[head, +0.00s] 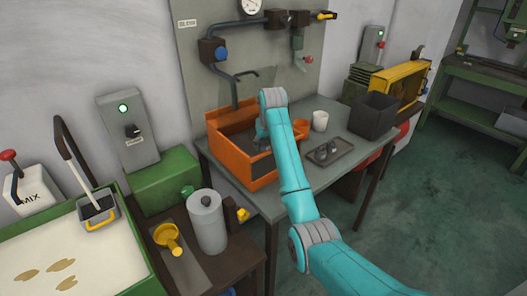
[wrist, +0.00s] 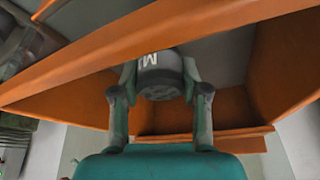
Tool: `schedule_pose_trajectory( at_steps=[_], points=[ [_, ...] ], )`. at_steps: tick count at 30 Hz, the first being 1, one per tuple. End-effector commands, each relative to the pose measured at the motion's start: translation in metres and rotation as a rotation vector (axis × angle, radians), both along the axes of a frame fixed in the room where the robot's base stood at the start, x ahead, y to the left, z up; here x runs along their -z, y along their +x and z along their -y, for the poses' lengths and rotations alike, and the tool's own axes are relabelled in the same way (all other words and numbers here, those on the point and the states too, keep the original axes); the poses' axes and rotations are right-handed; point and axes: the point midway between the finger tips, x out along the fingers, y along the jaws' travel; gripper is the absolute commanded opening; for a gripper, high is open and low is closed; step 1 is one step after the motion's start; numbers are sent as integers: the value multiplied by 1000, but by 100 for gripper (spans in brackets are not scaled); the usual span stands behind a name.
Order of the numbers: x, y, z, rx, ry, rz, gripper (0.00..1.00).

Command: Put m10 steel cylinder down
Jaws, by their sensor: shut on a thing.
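The m10 steel cylinder (wrist: 160,84) is a dark grey piece with white lettering, partly readable as "M", on its side. My gripper (wrist: 160,72) is shut on it, one finger on each side. In the head view my gripper (head: 262,136) is over the open orange bin (head: 232,167) on the grey bench. The bin's orange walls (wrist: 262,62) surround the cylinder in the wrist view. I cannot tell whether the cylinder touches the bin floor. The cylinder is not clearly visible in the head view, being hidden by my arm and gripper.
Right of the bin are a small orange container (head: 300,130), a white cup (head: 320,121), a dark tray (head: 343,147) holding small dark pieces, and a dark grey box (head: 373,116). Pipes and a gauge (head: 251,6) are on the panel behind. Some bench surface (head: 290,185) is clear in front.

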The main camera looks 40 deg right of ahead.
Motion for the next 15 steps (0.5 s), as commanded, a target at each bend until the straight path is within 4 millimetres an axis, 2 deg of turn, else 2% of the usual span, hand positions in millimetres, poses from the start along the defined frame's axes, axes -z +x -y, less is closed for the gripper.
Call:
schedule_pose_trajectory(
  at_steps=[7,15],
  points=[
    [30,0,0,0,0,-1,0],
    [33,0,0,0,-1,2,0]
  ],
)
